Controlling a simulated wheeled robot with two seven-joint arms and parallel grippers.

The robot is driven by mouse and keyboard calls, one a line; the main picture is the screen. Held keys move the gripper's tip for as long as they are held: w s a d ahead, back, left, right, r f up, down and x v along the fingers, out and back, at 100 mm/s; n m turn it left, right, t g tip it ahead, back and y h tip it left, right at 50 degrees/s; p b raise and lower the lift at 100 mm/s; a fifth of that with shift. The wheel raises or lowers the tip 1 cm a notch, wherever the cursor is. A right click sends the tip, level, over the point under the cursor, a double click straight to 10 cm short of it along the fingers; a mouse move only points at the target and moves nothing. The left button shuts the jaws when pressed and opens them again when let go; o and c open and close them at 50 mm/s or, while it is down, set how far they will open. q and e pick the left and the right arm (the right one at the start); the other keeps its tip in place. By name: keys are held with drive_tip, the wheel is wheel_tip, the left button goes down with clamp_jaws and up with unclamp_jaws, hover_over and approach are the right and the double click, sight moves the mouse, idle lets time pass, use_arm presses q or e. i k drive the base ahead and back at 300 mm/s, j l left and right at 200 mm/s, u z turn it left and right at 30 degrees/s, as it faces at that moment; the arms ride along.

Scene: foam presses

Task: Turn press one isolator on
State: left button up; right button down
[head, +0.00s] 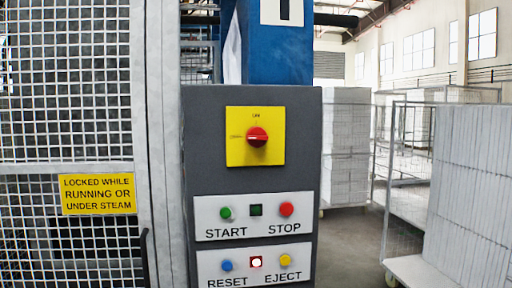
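The press isolator is a red rotary knob (257,137) on a yellow square plate (238,155), high on a dark grey control panel (205,125). Small lettering is at the plate's top, reading roughly "ON", and at its left, too small to read. The knob's pale pointer mark lies sideways, towards the left lettering. Behind the panel is a blue column (275,55) with a white sign bearing a black "1" (284,10), cut off at the top. Neither of my grippers is in view.
A mesh gate (75,166) with a yellow warning sign (97,194) stands left. Foam stacks and a wheeled cage trolley (410,265) stand right.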

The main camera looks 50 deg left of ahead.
sight(256, 137)
drive_tip(key=l+u, duration=0.1)
drive_tip(key=u, duration=1.55)
drive_tip(key=i+l, duration=0.05)
drive_tip(key=l, duration=0.05)
